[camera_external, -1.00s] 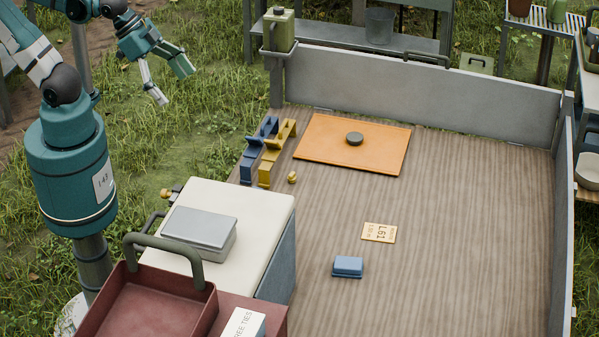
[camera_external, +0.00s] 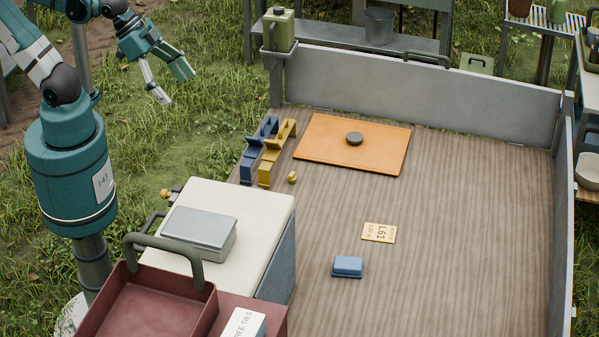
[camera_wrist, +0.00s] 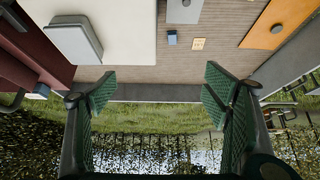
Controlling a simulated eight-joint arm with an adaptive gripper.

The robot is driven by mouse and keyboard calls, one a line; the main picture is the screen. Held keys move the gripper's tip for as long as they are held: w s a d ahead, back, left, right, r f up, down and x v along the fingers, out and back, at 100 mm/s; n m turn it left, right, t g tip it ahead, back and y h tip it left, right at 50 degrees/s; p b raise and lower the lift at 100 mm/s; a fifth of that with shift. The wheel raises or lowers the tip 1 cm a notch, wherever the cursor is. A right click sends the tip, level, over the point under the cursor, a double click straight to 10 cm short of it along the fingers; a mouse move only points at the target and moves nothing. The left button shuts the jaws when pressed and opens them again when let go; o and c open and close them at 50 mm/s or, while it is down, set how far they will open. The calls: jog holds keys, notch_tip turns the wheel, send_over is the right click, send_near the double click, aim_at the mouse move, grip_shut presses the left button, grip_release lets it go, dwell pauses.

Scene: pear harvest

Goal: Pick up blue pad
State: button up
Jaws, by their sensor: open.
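The blue pad (camera_external: 348,267) is a small blue block lying flat on the wooden bed, in front of a small yellow label card (camera_external: 379,232). In the wrist view the blue pad (camera_wrist: 172,38) shows small near the top centre, beyond the fingertips. My gripper (camera_external: 176,84) is at the upper left, in the air over the grass outside the bed, far from the pad. In the wrist view my gripper (camera_wrist: 158,90) has its two green fingers wide apart with nothing between them.
An orange board (camera_external: 330,160) with a dark round knob lies at the back. Blue (camera_external: 249,165) and yellow (camera_external: 266,172) brackets stand left of it. A white-topped box (camera_external: 257,211) and a red tray (camera_external: 150,300) stand at the front left. Grey walls (camera_external: 420,88) edge the bed.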

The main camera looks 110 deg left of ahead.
jog(key=shift+w, duration=0.1)
jog(key=m+g+h+b, duration=0.4)
jog(key=m+g+b, duration=0.3)
jog(key=m+b, duration=1.05)
send_over(348, 262)
jog(key=a+b, duration=0.1)
jog(key=a, duration=0.2)
jog(key=shift+n, duration=0.65)
jog(key=f, duration=5.3)
jog(key=shift+s+d+f, duration=0.1)
jog(key=shift+s+f, duration=0.2)
jog(key=shift+f, duration=0.5)
jog(key=shift+b+x, duration=0.3)
jog(key=shift+x, duration=0.95)
